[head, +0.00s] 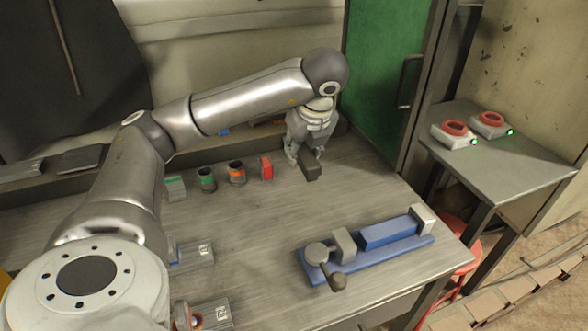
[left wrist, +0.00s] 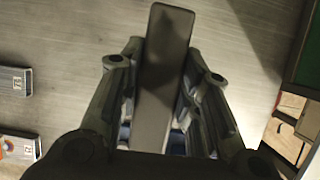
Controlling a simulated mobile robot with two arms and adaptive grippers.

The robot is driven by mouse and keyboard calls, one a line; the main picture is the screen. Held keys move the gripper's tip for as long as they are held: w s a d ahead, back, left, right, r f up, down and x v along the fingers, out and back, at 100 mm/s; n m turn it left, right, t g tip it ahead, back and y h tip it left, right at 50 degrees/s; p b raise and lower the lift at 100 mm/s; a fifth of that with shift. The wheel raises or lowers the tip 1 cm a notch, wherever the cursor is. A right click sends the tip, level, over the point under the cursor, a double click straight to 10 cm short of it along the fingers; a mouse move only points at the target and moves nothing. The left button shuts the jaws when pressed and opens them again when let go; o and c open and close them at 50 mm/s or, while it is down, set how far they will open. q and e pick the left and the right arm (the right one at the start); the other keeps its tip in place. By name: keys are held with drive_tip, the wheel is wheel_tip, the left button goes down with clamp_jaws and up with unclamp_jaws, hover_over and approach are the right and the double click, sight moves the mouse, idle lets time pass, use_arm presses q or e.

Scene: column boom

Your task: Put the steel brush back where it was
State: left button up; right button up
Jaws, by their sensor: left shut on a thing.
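My left gripper (head: 305,155) is over the back part of the workbench (head: 240,225), just right of the red block. It is shut on a dark grey, block-like thing (head: 311,173), which I take to be the steel brush. In the left wrist view the brush (left wrist: 162,75) is a long dark bar between both fingers. Its bristles do not show. I cannot tell whether it touches the bench top. My right gripper is out of view.
A red block (head: 266,168), an orange-banded can (head: 236,173), a green-banded can (head: 207,180) and a green-and-grey box (head: 175,188) stand left of the gripper. A blue vise (head: 388,234) is at front right. A green door (head: 385,80) rises behind right.

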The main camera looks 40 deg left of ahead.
use_arm(q)
drive_tip(key=shift+w+a+f+b, duration=0.7)
drive_tip(key=shift+w+a+f, duration=0.3)
drive_tip(key=shift+a, duration=0.2)
drive_tip(key=w+a+f, duration=0.1)
drive_tip(key=w+a, duration=0.2)
drive_tip(key=p, duration=0.1)
hover_over(294, 169)
drive_tip(key=s+d, duration=0.1)
wheel_tip(294, 169, down, 5)
drive_tip(key=shift+f, duration=0.15)
drive_tip(key=shift+w+a+f+p, duration=0.3)
drive_tip(key=shift+f, duration=0.25)
drive_tip(key=f, duration=0.1)
drive_tip(key=f+p, duration=0.1)
drive_tip(key=f, duration=0.1)
drive_tip(key=shift+w+a, duration=0.1)
drive_tip(key=shift+a, duration=0.1)
drive_tip(key=shift+f, duration=0.3)
